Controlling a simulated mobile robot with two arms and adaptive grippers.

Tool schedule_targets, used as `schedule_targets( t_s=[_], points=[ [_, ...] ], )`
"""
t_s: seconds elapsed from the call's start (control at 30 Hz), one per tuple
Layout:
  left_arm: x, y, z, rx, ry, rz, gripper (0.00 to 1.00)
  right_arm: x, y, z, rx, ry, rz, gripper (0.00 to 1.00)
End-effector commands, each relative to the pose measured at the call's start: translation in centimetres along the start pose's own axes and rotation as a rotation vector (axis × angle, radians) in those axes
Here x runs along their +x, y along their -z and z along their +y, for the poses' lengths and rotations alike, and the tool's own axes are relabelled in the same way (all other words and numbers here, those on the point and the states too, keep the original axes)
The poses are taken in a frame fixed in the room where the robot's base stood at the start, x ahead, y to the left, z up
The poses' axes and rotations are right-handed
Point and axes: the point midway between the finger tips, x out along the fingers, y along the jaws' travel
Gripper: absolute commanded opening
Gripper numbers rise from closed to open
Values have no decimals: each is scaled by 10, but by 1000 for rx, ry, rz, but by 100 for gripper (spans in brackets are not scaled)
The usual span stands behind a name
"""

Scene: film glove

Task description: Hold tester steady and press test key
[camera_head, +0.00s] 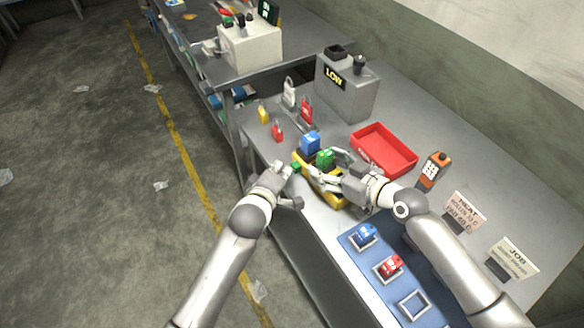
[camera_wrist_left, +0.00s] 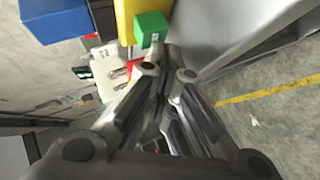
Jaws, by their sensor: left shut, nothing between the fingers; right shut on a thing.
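The tester is a yellow body (camera_head: 331,198) near the bench's front edge, with a blue block (camera_head: 310,142) and a green block (camera_head: 325,157) by it. A small green key (camera_head: 296,167) is at its front side. My right gripper (camera_head: 338,172) is shut on the tester and hides part of it. My left gripper (camera_head: 286,174) is shut and empty beside the green key. In the left wrist view, the key (camera_wrist_left: 151,29) sits against the yellow body (camera_wrist_left: 127,22), just beyond the fingertips (camera_wrist_left: 168,72). I cannot tell whether they touch.
A red tray (camera_head: 384,150), a grey box marked LOW (camera_head: 346,88) and several padlocks (camera_head: 290,94) stand behind. An orange handheld device (camera_head: 434,170) and two signs (camera_head: 464,213) are at right. A blue mat (camera_head: 377,271) holds small blocks in front.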

Motion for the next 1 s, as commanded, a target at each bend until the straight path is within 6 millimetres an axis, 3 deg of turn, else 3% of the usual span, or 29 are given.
schedule_targets(
  t_s=[0.03, 0.6, 1.0],
  points=[
    [-2, 1, -2, -1, -1, -1, 0, 0, -8, -2, 0, 5, -17, 24],
    [-11, 7, -8, 0, 0, 0, 0, 0, -8, -2, 1, 4, -18, 25],
    [-38, 27, -28, 0, 1, 0, 0, 0, -8, -1, 1, 4, -18, 25]
  ],
)
